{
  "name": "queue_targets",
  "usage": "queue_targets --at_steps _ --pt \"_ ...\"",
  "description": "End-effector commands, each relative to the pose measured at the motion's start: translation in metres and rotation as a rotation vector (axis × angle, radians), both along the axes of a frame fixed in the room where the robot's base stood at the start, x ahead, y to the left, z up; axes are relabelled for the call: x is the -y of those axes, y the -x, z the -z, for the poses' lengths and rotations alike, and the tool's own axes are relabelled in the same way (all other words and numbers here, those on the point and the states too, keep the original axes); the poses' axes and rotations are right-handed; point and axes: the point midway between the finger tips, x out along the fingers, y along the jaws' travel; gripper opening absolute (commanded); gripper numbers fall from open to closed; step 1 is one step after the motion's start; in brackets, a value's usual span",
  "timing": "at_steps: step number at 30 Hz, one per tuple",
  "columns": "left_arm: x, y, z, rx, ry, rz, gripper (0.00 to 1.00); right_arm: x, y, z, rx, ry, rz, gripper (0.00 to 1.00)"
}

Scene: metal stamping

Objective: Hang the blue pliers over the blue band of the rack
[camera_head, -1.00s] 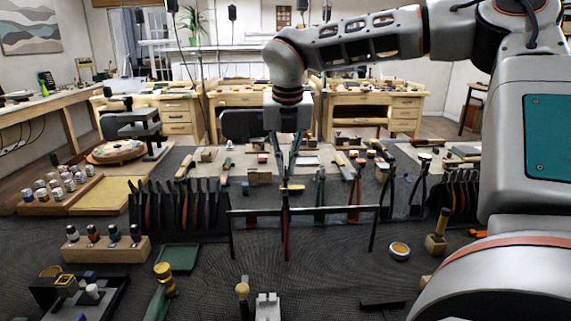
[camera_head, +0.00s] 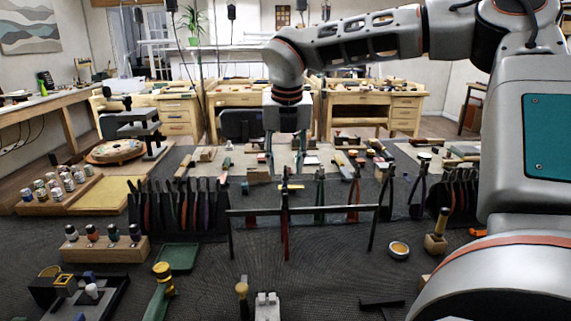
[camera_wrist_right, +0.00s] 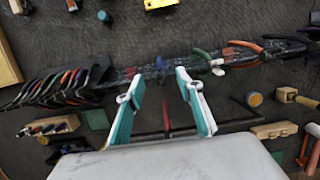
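The rack (camera_head: 330,209) is a thin dark bar on splayed legs in the middle of the dark bench, and its bar also shows in the right wrist view (camera_wrist_right: 240,122). A slim tool with a red lower part (camera_head: 286,240) stands upright at the bar. My right gripper (camera_head: 285,172) is above and behind it, pointing down. In the right wrist view its teal-padded fingers (camera_wrist_right: 156,76) are spread and nothing is between them. A small blue patch (camera_wrist_right: 160,62) shows beyond the fingertips. I cannot single out the blue pliers or the blue band. My left gripper is out of view.
A dark holder with several pliers (camera_head: 180,208) stands left of the rack, and another (camera_head: 459,193) stands at the right. More pliers (camera_head: 320,190) stand behind the bar. A wooden bottle block (camera_head: 105,249) and a green tray (camera_head: 178,257) lie at front left.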

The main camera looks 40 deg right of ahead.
Motion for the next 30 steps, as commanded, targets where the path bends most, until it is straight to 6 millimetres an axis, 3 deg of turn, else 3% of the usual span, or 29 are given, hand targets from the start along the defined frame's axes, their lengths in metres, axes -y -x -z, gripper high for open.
queue_targets --at_steps 17,30 --pt "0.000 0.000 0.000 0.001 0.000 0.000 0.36 0.000 0.000 -0.001 0.000 0.000 0.000 0.36" --pt "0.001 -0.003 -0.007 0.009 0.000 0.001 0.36 0.000 0.000 -0.021 0.002 0.001 0.001 0.36"
